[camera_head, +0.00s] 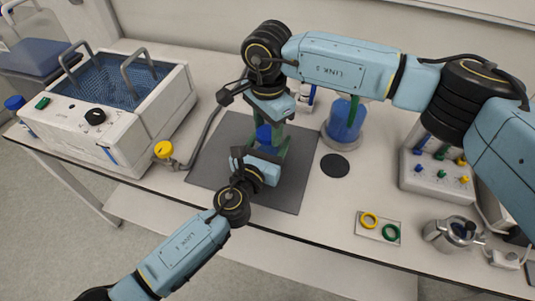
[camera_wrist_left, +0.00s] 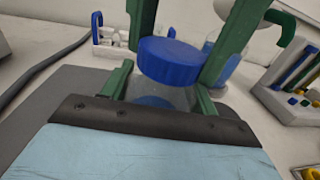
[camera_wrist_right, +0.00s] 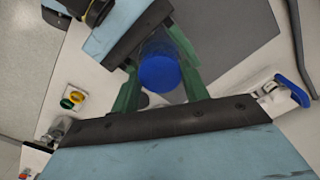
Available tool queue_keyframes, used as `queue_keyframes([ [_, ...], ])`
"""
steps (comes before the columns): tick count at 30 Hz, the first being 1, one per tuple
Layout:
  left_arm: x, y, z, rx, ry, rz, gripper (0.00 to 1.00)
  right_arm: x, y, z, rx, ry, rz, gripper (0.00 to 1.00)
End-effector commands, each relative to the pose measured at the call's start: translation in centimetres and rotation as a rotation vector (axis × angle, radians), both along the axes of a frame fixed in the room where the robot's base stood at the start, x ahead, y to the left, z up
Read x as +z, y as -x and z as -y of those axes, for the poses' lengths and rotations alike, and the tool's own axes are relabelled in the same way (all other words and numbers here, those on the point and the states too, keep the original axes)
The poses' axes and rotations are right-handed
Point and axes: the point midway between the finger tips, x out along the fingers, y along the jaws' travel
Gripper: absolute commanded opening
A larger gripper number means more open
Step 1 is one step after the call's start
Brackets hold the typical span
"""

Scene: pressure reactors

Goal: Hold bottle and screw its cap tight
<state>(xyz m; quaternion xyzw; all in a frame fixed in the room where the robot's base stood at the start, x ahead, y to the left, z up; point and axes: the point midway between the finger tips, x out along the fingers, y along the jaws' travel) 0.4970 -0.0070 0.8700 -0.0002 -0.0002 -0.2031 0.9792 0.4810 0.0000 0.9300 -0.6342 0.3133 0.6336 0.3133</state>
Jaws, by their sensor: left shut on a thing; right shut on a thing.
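The bottle stands upright on the dark grey mat (camera_head: 228,165); its clear body (camera_wrist_left: 178,97) shows in the left wrist view, with the blue cap (camera_wrist_left: 168,60) on top. The cap also shows in the head view (camera_head: 264,133) and from above in the right wrist view (camera_wrist_right: 159,73). My left gripper (camera_head: 268,152) reaches in from the front, with its green fingers shut around the bottle's body. My right gripper (camera_head: 270,123) points down from above, with its fingers shut on the cap's sides. The fingers and arms hide much of the bottle. I cannot tell how far the cap is screwed on.
A water bath (camera_head: 150,112) stands at the left, with a yellow-handled valve (camera_head: 164,149) beside it. A blue-filled flask (camera_head: 343,127) and a black disc (camera_head: 335,165) are right of the mat. A ring plate (camera_head: 379,228), metal cup (camera_head: 436,232) and rack (camera_head: 437,183) stand farther right.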

Motion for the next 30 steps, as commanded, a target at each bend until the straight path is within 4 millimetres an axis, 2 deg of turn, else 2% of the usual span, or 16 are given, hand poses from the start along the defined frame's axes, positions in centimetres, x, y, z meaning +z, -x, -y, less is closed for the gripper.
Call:
queue_keyframes([
  [24,-0.14,0.04,-0.01,0.0,-0.001,-0.003,0.0,-0.11,0.03,-0.05,-1.572,-0.001,-0.001,0.18],
  [27,-0.14,0.04,0.0,0.0,-0.001,-0.003,0.0,-0.12,0.04,-0.05,-1.691,-0.001,-0.001,0.18],
  [30,-0.14,0.04,0.0,0.0,-0.001,-0.003,0.0,-0.11,0.03,-0.05,-1.682,-0.001,-0.001,0.18],
])
